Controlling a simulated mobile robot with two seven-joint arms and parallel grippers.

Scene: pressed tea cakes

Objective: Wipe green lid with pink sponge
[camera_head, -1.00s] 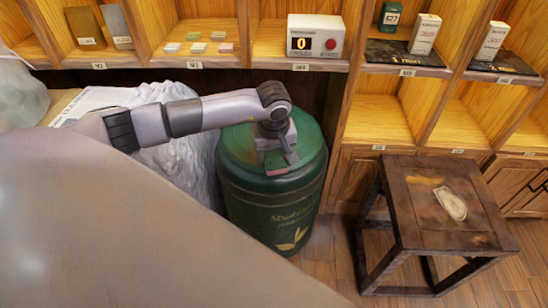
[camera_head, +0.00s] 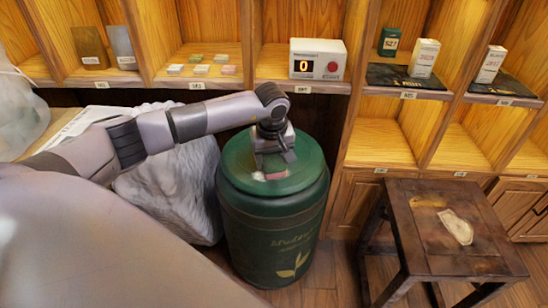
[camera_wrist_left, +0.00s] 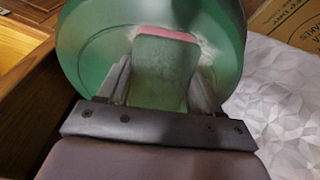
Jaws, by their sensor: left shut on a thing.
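The green lid (camera_head: 235,160) tops a dark green drum (camera_head: 275,230) standing on the floor. My left gripper (camera_head: 273,162) points down over the middle of the lid. It is shut on the sponge (camera_head: 273,176), whose pink edge shows just below the fingertips, at the lid's surface. In the left wrist view the sponge (camera_wrist_left: 165,65) sits between the two fingers, with a grey-green face and a pink far edge. A whitish smudge (camera_wrist_left: 207,50) shows on the lid beside the sponge. Whether the sponge presses on the lid is hard to tell. My right gripper is out of view.
A wooden shelf (camera_head: 225,85) with small boxes and a counter device (camera_head: 317,60) stands behind the drum. A dark wooden stool (camera_head: 450,255) is on the right with a pale cloth-like piece (camera_head: 456,227). A white wrapped bulk (camera_head: 175,195) stands close left of the drum.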

